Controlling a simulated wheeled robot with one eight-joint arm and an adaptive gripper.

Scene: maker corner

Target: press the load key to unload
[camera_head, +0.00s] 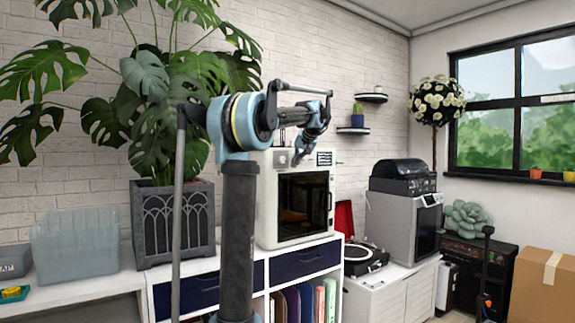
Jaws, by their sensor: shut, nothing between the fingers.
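A white 3D printer (263,212) with a dark glass door stands on the white cabinet near the middle of the view. A small dark panel (324,158) is at the upper right of its front. Its keys are too small to tell apart, so I cannot make out the load key. My gripper (297,162) is shut and empty. It points down and appears in front of the printer's top edge, a little left of the panel. I cannot tell whether it touches the printer. My arm hides part of the printer's upper left.
A large potted plant (153,222) stands left of the printer, its leaves behind my arm. A record player (362,257) is to the right. A second, grey printer (388,225) with a small screen stands farther right. A cardboard box (535,285) is at the lower right.

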